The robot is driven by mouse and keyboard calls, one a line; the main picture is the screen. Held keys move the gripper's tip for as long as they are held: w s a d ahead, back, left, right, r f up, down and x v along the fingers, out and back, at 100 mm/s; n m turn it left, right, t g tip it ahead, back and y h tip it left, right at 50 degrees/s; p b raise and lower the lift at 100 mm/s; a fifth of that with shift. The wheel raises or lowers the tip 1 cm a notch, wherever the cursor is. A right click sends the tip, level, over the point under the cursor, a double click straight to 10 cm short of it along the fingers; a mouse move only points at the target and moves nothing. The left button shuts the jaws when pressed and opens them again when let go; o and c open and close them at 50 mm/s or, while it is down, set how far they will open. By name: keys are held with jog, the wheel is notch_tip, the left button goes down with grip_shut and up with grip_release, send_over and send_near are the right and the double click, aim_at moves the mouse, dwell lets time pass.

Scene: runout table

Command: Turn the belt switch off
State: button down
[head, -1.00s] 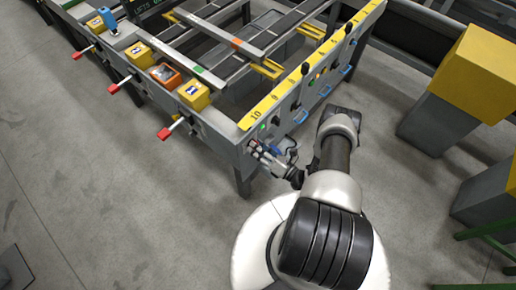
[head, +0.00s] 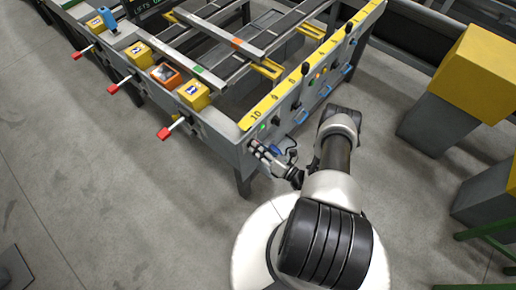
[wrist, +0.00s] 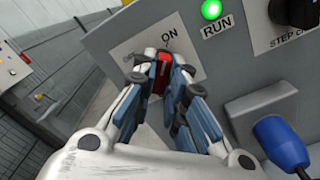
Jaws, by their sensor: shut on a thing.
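In the wrist view, the belt switch (wrist: 162,70) is a red handle on a pale plate (wrist: 200,68) marked "ON". The word "ON" is just above the handle's visible end. The rest of the switch and any other marking are hidden by my fingers. My gripper (wrist: 163,78) is shut on the red handle, one finger on each side. In the head view, my gripper (head: 260,150) is at the grey panel on the near corner of the table; the switch cannot be made out there. The RUN lamp (wrist: 211,10) above the plate glows green.
A black STEP knob (wrist: 297,12) is right of the lamp. A blue plug (wrist: 281,142) with a cable sticks out of the panel at lower right. Red-handled levers (head: 171,127) line the table's left side. A yellow-topped grey stand (head: 440,120) is at right.

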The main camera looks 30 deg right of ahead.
jog(key=shift+d+n+b, duration=0.1)
jog(key=shift+n+b, duration=0.8)
jog(key=shift+n, duration=7.7)
jog(key=c, duration=1.6)
grip_release()
